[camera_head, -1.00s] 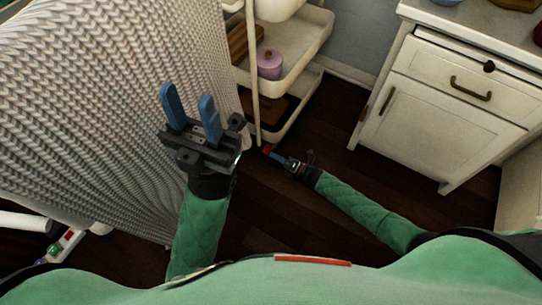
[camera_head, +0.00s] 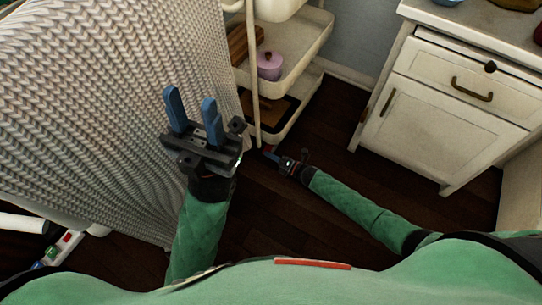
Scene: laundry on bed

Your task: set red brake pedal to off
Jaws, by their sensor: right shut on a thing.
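A small red piece, the red brake pedal (camera_head: 268,149), shows at the foot of the white trolley (camera_head: 283,136), low near the floor. My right gripper (camera_head: 272,155) reaches down there and is shut on it; the fingers hide most of the pedal, so its setting cannot be told. My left gripper (camera_head: 191,106) is open and empty, its two blue fingers pointing up in front of the bed's knitted blanket, well apart from the pedal.
The grey knitted blanket (camera_head: 90,90) hangs over the bed at left. The trolley shelves hold a lilac pot (camera_head: 270,66). A white cabinet (camera_head: 440,115) stands at right. A power strip (camera_head: 58,250) lies at lower left. Dark floor (camera_head: 320,150) is clear between trolley and cabinet.

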